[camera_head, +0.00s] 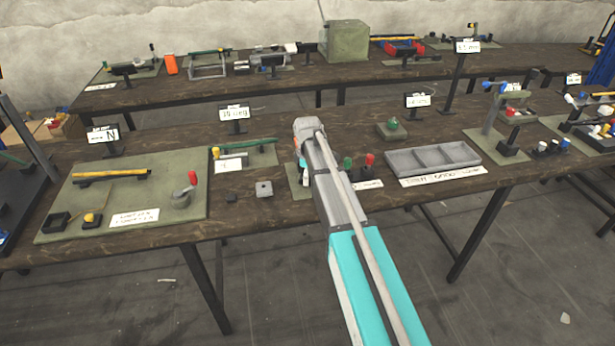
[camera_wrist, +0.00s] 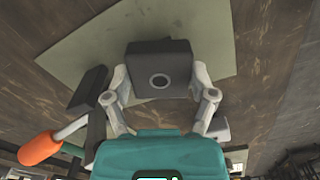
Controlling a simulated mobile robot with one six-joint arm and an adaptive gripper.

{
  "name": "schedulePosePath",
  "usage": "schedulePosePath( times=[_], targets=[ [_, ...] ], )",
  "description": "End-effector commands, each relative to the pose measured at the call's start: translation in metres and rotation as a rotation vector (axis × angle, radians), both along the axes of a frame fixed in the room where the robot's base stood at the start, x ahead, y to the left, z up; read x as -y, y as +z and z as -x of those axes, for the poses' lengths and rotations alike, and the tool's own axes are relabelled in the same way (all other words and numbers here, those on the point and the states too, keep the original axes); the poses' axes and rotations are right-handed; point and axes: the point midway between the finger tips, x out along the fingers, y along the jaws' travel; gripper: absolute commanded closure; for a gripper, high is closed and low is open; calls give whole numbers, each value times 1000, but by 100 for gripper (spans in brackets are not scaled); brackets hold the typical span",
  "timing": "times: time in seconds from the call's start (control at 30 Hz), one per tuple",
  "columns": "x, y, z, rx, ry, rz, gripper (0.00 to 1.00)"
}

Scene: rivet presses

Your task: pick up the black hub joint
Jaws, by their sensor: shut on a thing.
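The black hub joint (camera_wrist: 160,62) is a dark block with a round hole in its face. It shows large in the wrist view, between the two grey fingers of my gripper (camera_wrist: 160,84). The fingers are shut on its left and right sides. The grey-green mat (camera_wrist: 215,40) shows behind it; I cannot tell whether the block touches the mat or is lifted clear. In the head view my arm reaches over the near table, and it hides the gripper's fingers and the hub joint.
A tool with an orange handle (camera_wrist: 40,148) is close at the left in the wrist view. Around my arm in the head view are a grey block (camera_head: 264,188), a red knob (camera_head: 370,159) and a grey divided tray (camera_head: 432,158). Sign stands rise behind.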

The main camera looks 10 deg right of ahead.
Motion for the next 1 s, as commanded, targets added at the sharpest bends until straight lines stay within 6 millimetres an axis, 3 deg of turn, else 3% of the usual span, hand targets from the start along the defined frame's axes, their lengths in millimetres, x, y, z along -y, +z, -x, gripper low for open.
schedulePosePath(
  times=[0.47,1.0],
  targets=[
    [0,33,0,0,0,0,74],
    [1,95,53,0,0,0,74]
  ],
)
